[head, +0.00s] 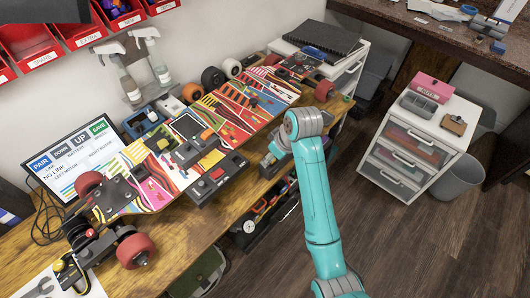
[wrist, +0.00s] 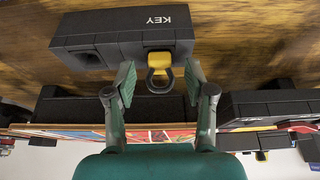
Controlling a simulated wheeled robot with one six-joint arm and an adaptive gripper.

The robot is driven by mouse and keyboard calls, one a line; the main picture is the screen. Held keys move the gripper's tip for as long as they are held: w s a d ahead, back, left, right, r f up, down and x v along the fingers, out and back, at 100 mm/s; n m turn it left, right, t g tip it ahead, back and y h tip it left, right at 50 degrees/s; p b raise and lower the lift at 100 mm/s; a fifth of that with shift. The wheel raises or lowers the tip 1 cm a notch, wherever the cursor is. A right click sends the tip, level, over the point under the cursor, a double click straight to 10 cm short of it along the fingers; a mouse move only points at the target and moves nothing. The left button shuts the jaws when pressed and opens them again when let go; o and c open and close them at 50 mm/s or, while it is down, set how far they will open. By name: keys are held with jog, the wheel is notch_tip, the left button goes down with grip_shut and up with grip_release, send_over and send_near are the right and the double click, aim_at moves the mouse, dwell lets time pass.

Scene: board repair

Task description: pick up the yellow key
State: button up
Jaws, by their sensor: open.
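The yellow key (wrist: 159,62) sits in a slot of a dark block (wrist: 90,42) labelled KEY in the wrist view. A dark ring hangs at the key's near end. My gripper (wrist: 159,82) is open, with one finger on each side of the key's ring. I see no contact between the fingers and the key. In the head view my gripper (head: 268,160) is at the front edge of the workbench, partly hidden by my arm. I cannot make out the key in the head view.
The workbench (head: 185,240) holds a colourful skateboard deck (head: 240,105) with dark modules and wheels. A display screen (head: 75,160) stands at its left. A white drawer unit (head: 400,165) stands right of my arm. In the wrist view, dark modules lie beside my fingers.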

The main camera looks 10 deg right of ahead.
jog(key=shift+f, duration=0.25)
grip_shut()
jog(key=shift+w+r, duration=0.1)
